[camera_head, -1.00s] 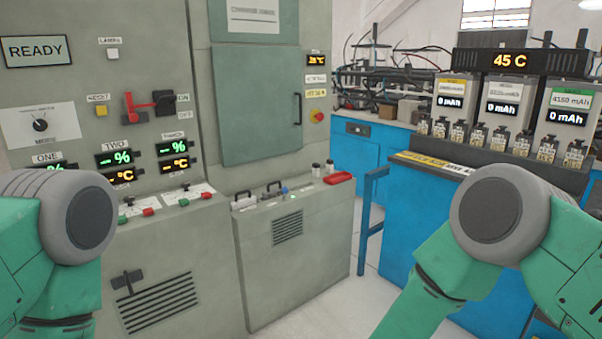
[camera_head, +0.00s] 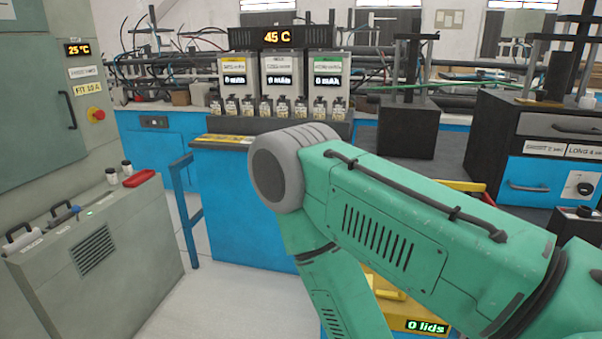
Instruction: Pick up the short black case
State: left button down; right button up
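I cannot tell for certain which thing is the short black case. A small black block-like housing (camera_head: 407,132) with a post and crossbar stands on the blue bench in the middle right. A larger black box (camera_head: 500,135) stands right of it, with a drawer front and labels partly reading "LONG". My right arm's green links cross the lower right and hide part of the bench. Neither of my grippers is in view.
A blue bench (camera_head: 228,210) holds several small battery units (camera_head: 265,105) below a "45 C" display (camera_head: 283,38). A grey cabinet (camera_head: 110,260) with a red object (camera_head: 140,178) on top stands left. Bare floor (camera_head: 190,300) lies between. A "0 lids" display (camera_head: 427,326) shows low right.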

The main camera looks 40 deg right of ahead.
aim_at(566, 228)
jog(key=z, duration=2.8)
